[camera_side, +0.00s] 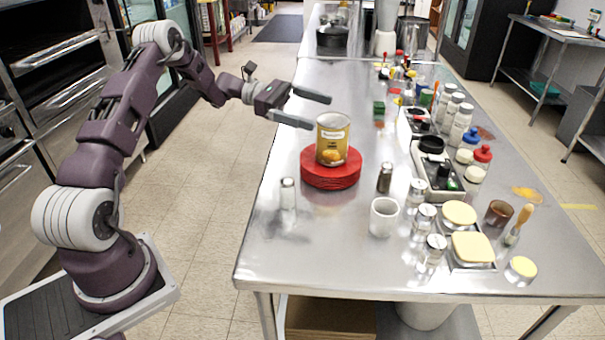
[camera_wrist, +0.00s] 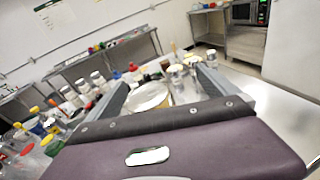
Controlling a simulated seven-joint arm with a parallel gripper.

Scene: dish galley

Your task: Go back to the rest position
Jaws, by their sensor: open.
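My gripper (camera_side: 303,109) is open and empty at the end of my raised arm in the side view. Its fingers point right, above and left of a yellow can (camera_side: 333,140). The can stands upright on a round red stack (camera_side: 331,168) on the steel table (camera_side: 340,262). In the wrist view, the gripper's two fingers (camera_wrist: 165,90) are spread wide. The pale round top of the can (camera_wrist: 149,97) shows between them, farther off. From the side, the fingers look apart from the can.
A white mug (camera_side: 384,217), shakers and a dark container (camera_side: 498,213) stand right of the can. Several bottles (camera_side: 460,122) and black-and-white devices (camera_side: 434,165) crowd the table's right side. A dark pot (camera_side: 331,40) sits at the back. The table's front left is mostly clear.

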